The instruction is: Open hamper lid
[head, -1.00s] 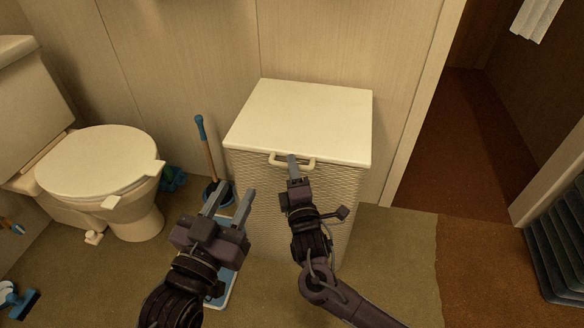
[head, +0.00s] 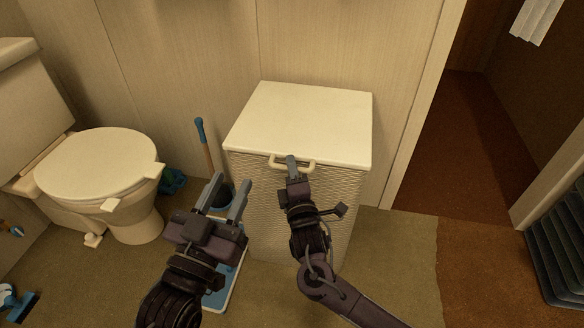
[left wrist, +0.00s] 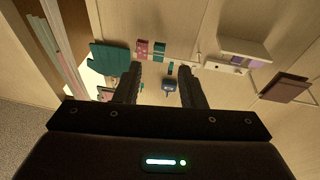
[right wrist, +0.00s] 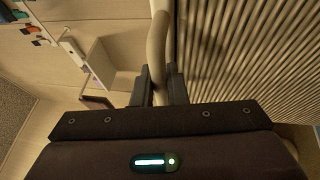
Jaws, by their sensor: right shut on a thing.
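The hamper (head: 265,205) is a cream box with woven sides, standing against the wall in the middle of the head view. Its flat lid (head: 305,120) lies closed on top. A handle (head: 306,168) sticks out at the lid's front edge; it also shows in the right wrist view (right wrist: 157,45) as a pale curved bar. My right gripper (head: 291,160) is shut on this handle, its fingers on either side of the bar. My left gripper (head: 229,192) is open and empty, in front of the hamper's left side.
A toilet (head: 100,175) stands at the left. A blue-handled plunger (head: 205,150) stands between toilet and hamper. A blue and white scale-like object (head: 238,262) lies on the floor under my left gripper. A doorway opens at the right, beside a dark ribbed basket (head: 560,240).

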